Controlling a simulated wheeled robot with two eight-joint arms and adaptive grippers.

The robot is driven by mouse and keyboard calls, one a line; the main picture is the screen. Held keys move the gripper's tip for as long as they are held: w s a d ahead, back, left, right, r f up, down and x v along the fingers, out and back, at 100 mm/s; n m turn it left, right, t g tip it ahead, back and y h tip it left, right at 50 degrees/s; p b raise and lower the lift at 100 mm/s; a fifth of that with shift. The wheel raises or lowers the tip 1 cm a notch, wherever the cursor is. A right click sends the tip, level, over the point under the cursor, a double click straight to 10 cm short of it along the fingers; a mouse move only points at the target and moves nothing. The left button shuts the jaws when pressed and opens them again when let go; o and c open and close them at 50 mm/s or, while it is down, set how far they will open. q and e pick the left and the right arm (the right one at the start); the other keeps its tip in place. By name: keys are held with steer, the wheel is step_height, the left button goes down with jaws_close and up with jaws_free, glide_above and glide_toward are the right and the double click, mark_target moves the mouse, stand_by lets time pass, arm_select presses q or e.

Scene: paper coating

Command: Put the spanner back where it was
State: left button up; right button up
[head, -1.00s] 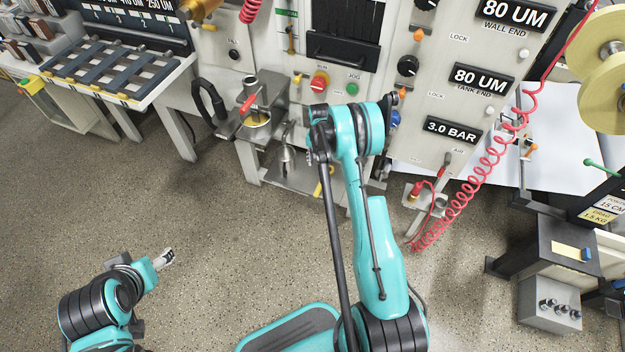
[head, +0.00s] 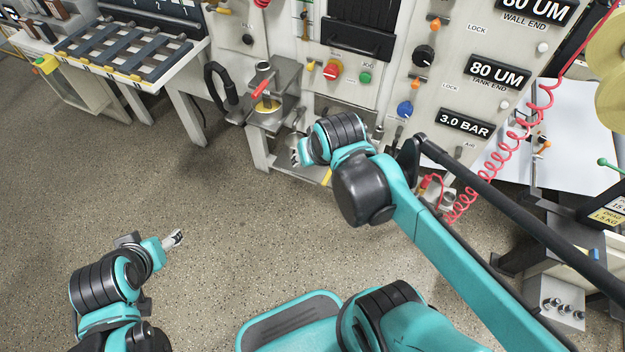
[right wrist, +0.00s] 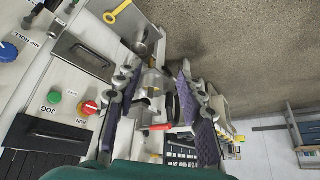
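A yellow spanner (right wrist: 119,11) with a ring end lies at the light grey lower shelf of the machine, at the top of the right wrist view. In the head view a small yellow strip (head: 327,177) shows at that shelf, partly behind my right arm. My right gripper (right wrist: 155,82) is open, its purple-padded fingers wide apart with nothing held between them. In the head view it (head: 298,151) points toward the machine's lower front and is mostly hidden by my wrist. My left gripper (head: 173,239) hangs over bare floor at the lower left, away from the machine; its fingers are too small to judge.
A clamp-like fixture with a red handle (head: 260,88) stands left of my right gripper; the red handle also shows in the right wrist view (right wrist: 158,128). A red button (head: 333,70) and blue knob (head: 404,108) are nearby. A coiled red hose (head: 497,152) hangs right. Floor is clear left.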

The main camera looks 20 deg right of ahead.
steer(key=shift+n+t, duration=0.6)
steer(key=shift+n, duration=0.1)
steer(key=s, duration=0.1)
steer(key=s+a+f, duration=0.1)
steer(key=s, duration=0.3)
steer(key=shift+s+a+f, duration=0.2)
steer(key=shift+a, duration=0.2)
